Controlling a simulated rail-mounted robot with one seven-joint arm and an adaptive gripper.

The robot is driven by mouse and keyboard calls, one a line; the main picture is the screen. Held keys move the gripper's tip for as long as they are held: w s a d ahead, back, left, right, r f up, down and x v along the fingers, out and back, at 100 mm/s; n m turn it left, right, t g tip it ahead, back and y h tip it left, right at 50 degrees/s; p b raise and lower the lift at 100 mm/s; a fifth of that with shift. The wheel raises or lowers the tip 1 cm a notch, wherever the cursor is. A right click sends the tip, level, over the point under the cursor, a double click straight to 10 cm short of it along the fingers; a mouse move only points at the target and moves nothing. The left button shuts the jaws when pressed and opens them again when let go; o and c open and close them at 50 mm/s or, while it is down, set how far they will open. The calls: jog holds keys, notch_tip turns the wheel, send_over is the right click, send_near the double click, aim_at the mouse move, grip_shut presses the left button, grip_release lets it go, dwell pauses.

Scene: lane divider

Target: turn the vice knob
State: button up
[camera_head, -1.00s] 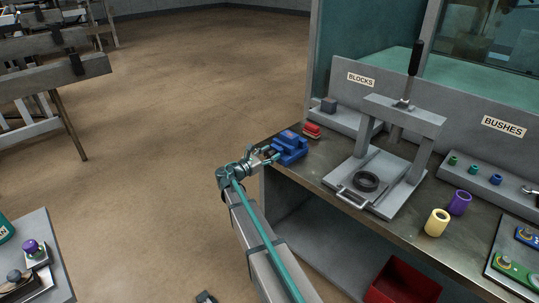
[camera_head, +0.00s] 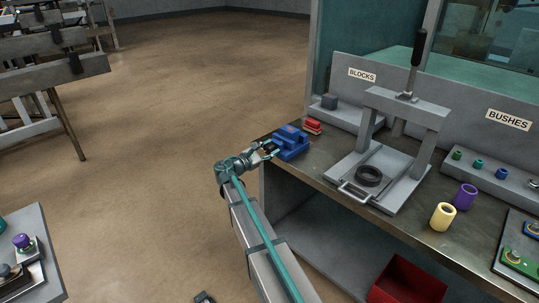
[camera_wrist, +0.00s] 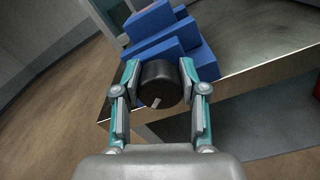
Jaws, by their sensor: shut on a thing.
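The blue vice (camera_head: 291,142) sits on the left end of the workbench, near its edge. In the wrist view the vice (camera_wrist: 165,32) is above the gripper, and its dark round knob (camera_wrist: 160,84) with a pale mark faces me. My gripper (camera_head: 269,151) reaches the vice from the left. In the wrist view my gripper (camera_wrist: 160,75) has one finger on each side of the knob and is shut on it. In the head view the knob is hidden by the fingers or too small to make out.
A red block-like item (camera_head: 313,127) lies just behind the vice. A grey press frame (camera_head: 404,107) with a black ring (camera_head: 369,176) stands to the right. Yellow (camera_head: 443,216) and purple (camera_head: 465,196) bushes stand further right.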

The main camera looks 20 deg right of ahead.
jog(key=shift+f+m+b, duration=0.1)
jog(key=shift+m+b, duration=0.9)
jog(key=shift+m, duration=0.1)
jog(key=o, duration=1.2)
jog(key=shift+c, duration=0.2)
jog(key=v, duration=1.2)
